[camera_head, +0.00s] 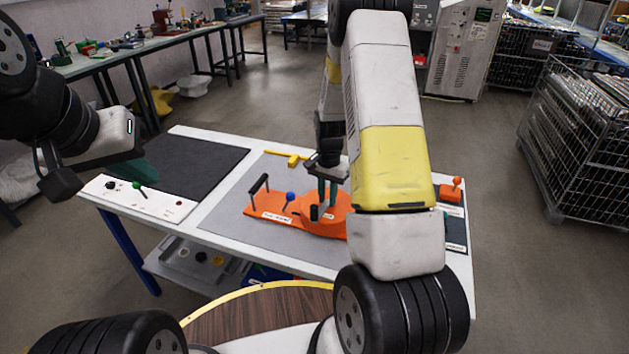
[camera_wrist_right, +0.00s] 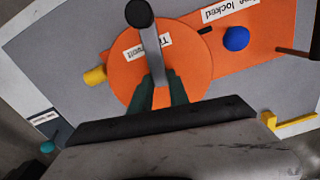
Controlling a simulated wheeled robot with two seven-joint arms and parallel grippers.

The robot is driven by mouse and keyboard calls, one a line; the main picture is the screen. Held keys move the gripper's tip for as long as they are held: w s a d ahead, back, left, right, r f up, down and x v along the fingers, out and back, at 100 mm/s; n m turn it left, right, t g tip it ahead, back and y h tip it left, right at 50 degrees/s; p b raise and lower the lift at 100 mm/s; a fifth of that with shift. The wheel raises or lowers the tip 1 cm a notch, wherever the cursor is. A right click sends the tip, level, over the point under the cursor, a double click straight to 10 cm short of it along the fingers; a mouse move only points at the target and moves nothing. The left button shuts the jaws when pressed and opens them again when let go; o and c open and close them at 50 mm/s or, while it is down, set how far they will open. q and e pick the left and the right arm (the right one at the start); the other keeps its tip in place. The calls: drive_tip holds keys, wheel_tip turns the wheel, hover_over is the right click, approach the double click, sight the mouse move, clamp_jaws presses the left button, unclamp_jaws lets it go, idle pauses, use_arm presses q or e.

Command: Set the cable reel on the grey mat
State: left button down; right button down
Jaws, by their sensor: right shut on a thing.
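The grey mat (camera_head: 232,212) covers the middle of the white table. An orange unit (camera_head: 267,208) lies on it, with a round orange disc (camera_wrist_right: 125,75) bearing a white label. No separate cable reel is clear to see; I cannot tell whether this disc is it. My right gripper (camera_head: 328,192) is over the disc. In the right wrist view, its green fingers (camera_wrist_right: 160,95) are shut on a grey crank handle (camera_wrist_right: 149,58) with a black knob, which stands on the disc. My left gripper (camera_head: 140,170) is above the table's left side; its jaw opening is unclear.
A blue knob (camera_head: 290,197) and a black handle (camera_head: 258,184) stand on the orange unit. A yellow piece (camera_head: 287,157) lies behind. An orange-knobbed block (camera_head: 452,193) is at right.

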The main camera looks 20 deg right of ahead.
drive_tip(key=c, duration=1.3)
unclamp_jaws()
drive_tip(key=shift+o, duration=0.2)
drive_tip(key=s+a+r+n+t+y, duration=0.1)
drive_tip(key=s+r, duration=0.2)
drive_tip(key=r, duration=0.8)
drive_tip(key=s+a+r+n+t, duration=0.1)
drive_tip(key=s+a+r, duration=0.1)
drive_tip(key=r, duration=0.9)
drive_tip(key=s+a+r+n+t, duration=0.2)
drive_tip(key=s+r, duration=0.3)
drive_tip(key=s, duration=0.4)
drive_tip(key=s+a+r+n+t+y, duration=0.1)
drive_tip(key=s+r+n, duration=0.4)
drive_tip(key=s, duration=0.5)
drive_tip(key=shift+a+r+t, duration=0.35)
drive_tip(key=shift+a+t, duration=0.25)
drive_tip(key=shift+a, duration=0.5)
drive_tip(key=shift+s, duration=0.1)
